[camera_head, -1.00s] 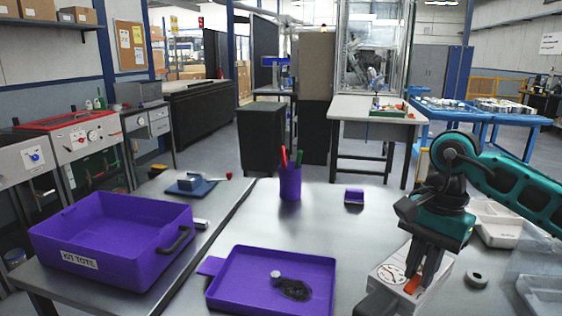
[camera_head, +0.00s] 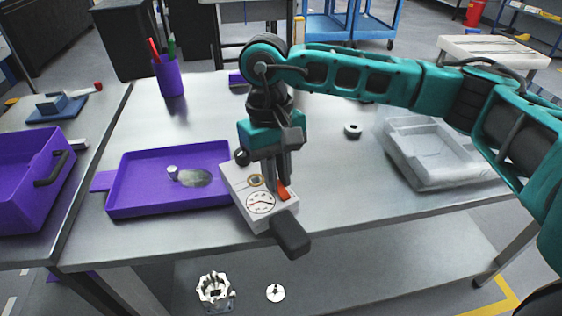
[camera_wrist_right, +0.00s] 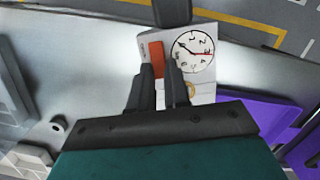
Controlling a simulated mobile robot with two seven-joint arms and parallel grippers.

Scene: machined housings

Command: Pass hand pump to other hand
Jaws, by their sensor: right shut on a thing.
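The hand pump is a pale box (camera_head: 250,185) with a round dial, an orange-red tab and a black handle (camera_head: 291,235). It is near the table's front edge, right of the purple tray, with the handle out past the edge. I cannot tell whether it touches the table. My right gripper (camera_head: 277,190) comes down from above and is shut on the pump near the orange-red tab. In the right wrist view, the fingers (camera_wrist_right: 163,78) are beside that tab, and the dial (camera_wrist_right: 193,50) faces the camera. My left gripper is not in view.
The purple tray (camera_head: 125,207) holds a small knob-like part and a dark patch. A purple pen cup (camera_head: 169,77) stands behind it. A purple tote (camera_head: 25,190) is at left. Parts lie on the lower shelf.

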